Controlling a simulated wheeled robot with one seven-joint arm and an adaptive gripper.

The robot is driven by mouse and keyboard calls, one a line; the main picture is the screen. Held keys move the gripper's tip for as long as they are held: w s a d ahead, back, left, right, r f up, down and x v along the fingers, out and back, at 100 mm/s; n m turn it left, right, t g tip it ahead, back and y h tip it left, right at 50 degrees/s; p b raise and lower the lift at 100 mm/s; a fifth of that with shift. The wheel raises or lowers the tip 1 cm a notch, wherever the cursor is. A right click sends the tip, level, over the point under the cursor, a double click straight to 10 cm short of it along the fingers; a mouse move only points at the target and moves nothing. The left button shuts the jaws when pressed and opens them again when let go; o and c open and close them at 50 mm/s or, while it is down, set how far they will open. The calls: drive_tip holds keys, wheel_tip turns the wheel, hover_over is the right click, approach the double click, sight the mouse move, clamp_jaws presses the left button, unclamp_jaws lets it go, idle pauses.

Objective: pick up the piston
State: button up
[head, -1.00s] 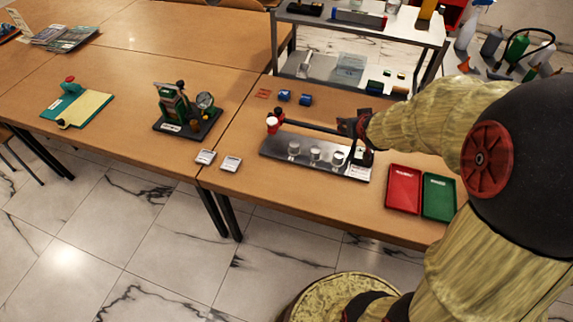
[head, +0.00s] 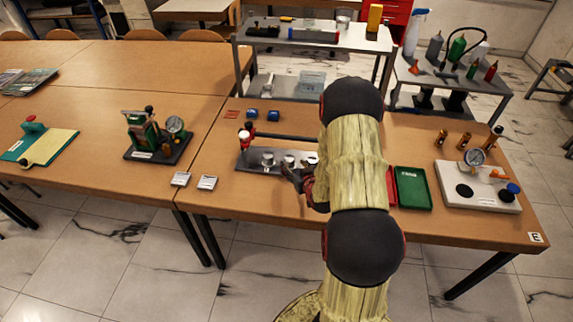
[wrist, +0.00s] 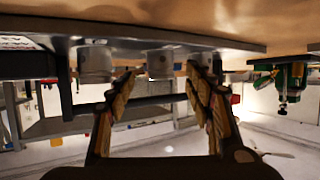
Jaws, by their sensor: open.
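Several short silver cylinders stand in a row on a dark rack plate (head: 246,168): a left one (head: 267,158), a middle one (head: 289,160) and a right one (head: 311,160). None is labelled legibly, so I cannot tell by name which is the piston. My gripper (head: 290,172) is low at the front of the plate, partly hidden by my arm. The wrist view is upside down. There my gripper (wrist: 160,80) is open and empty, its fingers spread either side of the middle cylinder (wrist: 160,63). Contact cannot be told.
A dark bar (head: 285,137) runs behind the cylinders. A green tray (head: 413,188) lies to the right, with a gauge block (head: 478,185) and brass fittings (head: 464,140) beyond. A gauge pump (head: 155,135) stands at left. Two small scales (head: 206,183) lie near the front edge.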

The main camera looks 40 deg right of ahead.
sight(291, 162)
drive_tip(key=b+x, duration=0.2)
drive_tip(key=x, duration=0.3)
drive_tip(key=shift+w+d+r, duration=0.1)
drive_tip(key=shift+w+r, duration=0.05)
drive_tip(key=shift+w, duration=0.05)
drive_tip(key=c, duration=0.4)
drive_tip(key=c, duration=0.9)
drive_tip(key=shift+r, duration=0.15)
